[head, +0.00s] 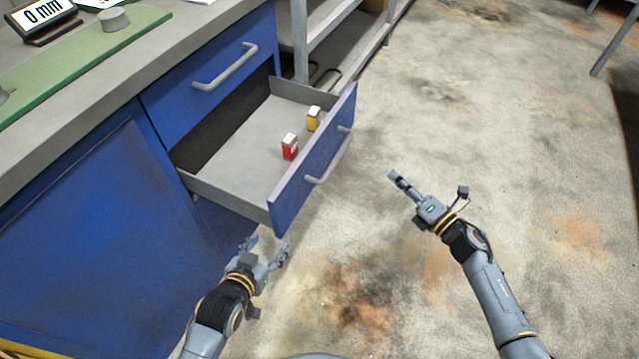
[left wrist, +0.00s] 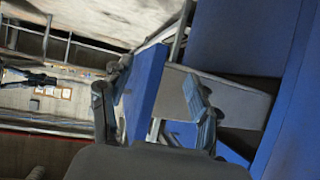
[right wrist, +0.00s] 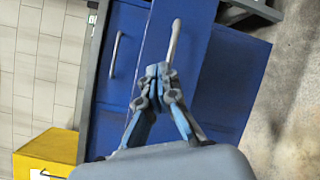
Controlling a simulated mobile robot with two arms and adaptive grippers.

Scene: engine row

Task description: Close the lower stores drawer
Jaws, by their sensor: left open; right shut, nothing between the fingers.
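The lower stores drawer (head: 295,190) is pulled out of the blue cabinet, with a grey bar handle (head: 330,160) on its blue front. A red-and-white box (head: 289,147) and a yellow box (head: 313,118) stand inside it. My left gripper (head: 266,246) is open below the drawer's near front corner; the left wrist view shows the drawer front's edge (left wrist: 147,90) between or beyond its fingers, contact unclear. My right gripper (head: 395,179) is shut and empty, right of the drawer front and apart from it. The right wrist view shows the drawer front behind its fingertips (right wrist: 157,85).
The upper drawer (head: 215,80) is shut. A grey shelf rack (head: 330,30) stands beyond the cabinet. The stained floor (head: 480,130) to the right is clear.

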